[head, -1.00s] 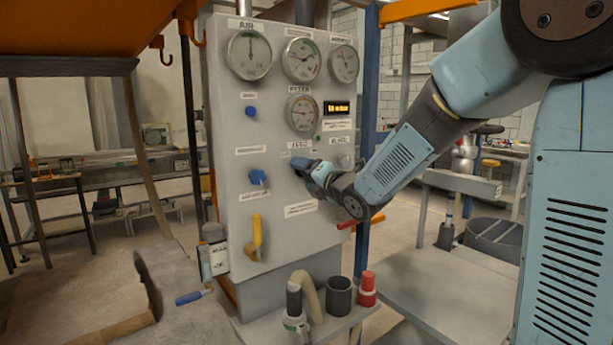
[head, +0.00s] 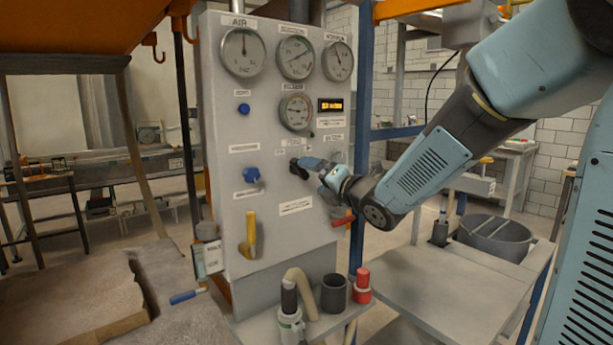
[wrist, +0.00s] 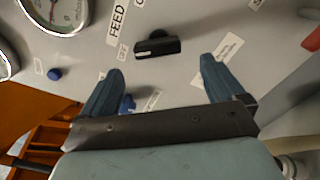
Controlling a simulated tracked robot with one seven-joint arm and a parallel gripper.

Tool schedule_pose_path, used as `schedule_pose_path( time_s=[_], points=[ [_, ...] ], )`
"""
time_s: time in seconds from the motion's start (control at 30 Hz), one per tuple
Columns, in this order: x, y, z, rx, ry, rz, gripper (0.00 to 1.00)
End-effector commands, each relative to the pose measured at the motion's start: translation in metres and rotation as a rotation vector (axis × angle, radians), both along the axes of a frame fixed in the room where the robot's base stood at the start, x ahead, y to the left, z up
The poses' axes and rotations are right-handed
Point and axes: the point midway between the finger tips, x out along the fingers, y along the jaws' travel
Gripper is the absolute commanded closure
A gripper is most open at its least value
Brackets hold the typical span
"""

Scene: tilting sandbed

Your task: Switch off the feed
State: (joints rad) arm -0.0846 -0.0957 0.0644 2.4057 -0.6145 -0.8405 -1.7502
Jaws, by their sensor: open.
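The black feed switch (wrist: 157,47) is a bar-shaped handle on the grey panel (head: 225,120). The wrist view shows it beside a label reading FEED (wrist: 117,22), with small labels around it that I cannot read surely. My gripper (wrist: 160,68) is open and empty. Its two blue fingers point at the panel, and the switch lies just beyond the gap between the fingertips, apart from them.
Several gauges (head: 243,52) and a lit display (head: 330,105) sit above. Blue knobs (head: 251,175) and a yellow lever (head: 249,235) are to the left on the panel. A red handle (head: 342,218) is below my wrist. A shelf (head: 262,325) with a hose and cups juts out below.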

Motion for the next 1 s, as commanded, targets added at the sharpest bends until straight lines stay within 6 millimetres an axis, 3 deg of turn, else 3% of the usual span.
schedule_pose_path(
  time_s=[0.2, 0.4, 1.0],
  points=[
    [-0.032, -0.022, 0.000, -0.001, 0.000, -0.001, 0.04],
    [-0.051, -0.035, -0.001, -0.001, 0.000, -0.001, 0.04],
    [-0.059, -0.043, -0.001, 0.013, 0.021, -0.018, 0.04]
  ],
)
